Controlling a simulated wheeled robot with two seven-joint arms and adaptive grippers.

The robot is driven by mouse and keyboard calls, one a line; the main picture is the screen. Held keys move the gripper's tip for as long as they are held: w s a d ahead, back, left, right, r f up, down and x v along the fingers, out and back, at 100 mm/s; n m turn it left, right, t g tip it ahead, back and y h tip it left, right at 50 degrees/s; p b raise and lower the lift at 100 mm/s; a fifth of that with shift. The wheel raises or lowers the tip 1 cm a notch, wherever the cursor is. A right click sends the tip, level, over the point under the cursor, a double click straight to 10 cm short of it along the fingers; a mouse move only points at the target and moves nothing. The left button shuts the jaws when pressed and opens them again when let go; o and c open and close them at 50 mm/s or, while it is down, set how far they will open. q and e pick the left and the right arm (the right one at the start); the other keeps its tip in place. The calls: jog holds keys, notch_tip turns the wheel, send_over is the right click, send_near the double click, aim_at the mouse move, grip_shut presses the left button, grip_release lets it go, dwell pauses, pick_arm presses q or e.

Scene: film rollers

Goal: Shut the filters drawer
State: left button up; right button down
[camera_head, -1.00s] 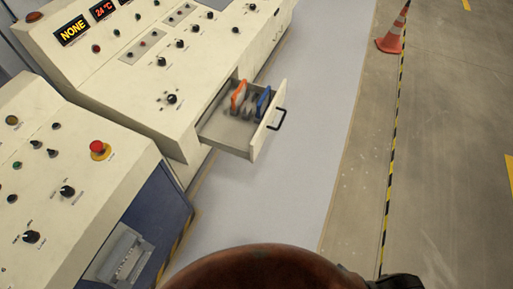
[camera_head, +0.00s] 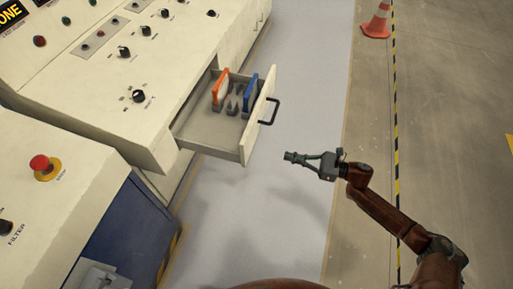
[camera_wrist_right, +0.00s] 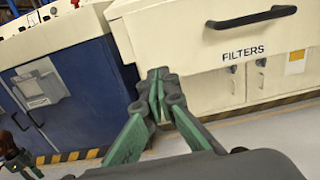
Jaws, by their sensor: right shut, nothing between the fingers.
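The filters drawer (camera_head: 212,148) is pulled out of the cream console. It holds an orange-framed filter (camera_head: 220,87) and a blue-framed filter (camera_head: 250,92). Its front panel with a dark handle (camera_head: 270,111) faces right. In the right wrist view the drawer front (camera_wrist_right: 220,52) bears the word FILTERS, with the handle (camera_wrist_right: 250,17) above it. My right gripper (camera_head: 288,156) is shut and empty, to the right of and nearer than the drawer front, apart from it. Its closed fingertips (camera_wrist_right: 158,75) show in the right wrist view, left of the label.
The console (camera_head: 95,85) with knobs and displays runs along the left. A nearer console has a red button (camera_head: 40,163). An orange cone (camera_head: 377,22) stands at the back right beside a striped floor line. The floor right of the drawer is clear.

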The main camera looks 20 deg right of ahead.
aim_at(249, 146)
jog(key=b+x, duration=0.3)
jog(key=x, duration=0.9)
jog(key=shift+w+a+f, duration=0.1)
jog(key=shift+w+a, duration=0.05)
jog(key=shift+w, duration=0.05)
pick_arm(q)
notch_tip(249, 146, up, 11)
jog(key=w+d, duration=0.2)
jog(key=shift+w+f, duration=0.2)
jog(key=shift+w, duration=0.05)
pick_arm(e)
jog(key=shift+w+a, duration=0.15)
jog(key=shift+a, duration=0.1)
jog(key=shift+w+a, duration=0.1)
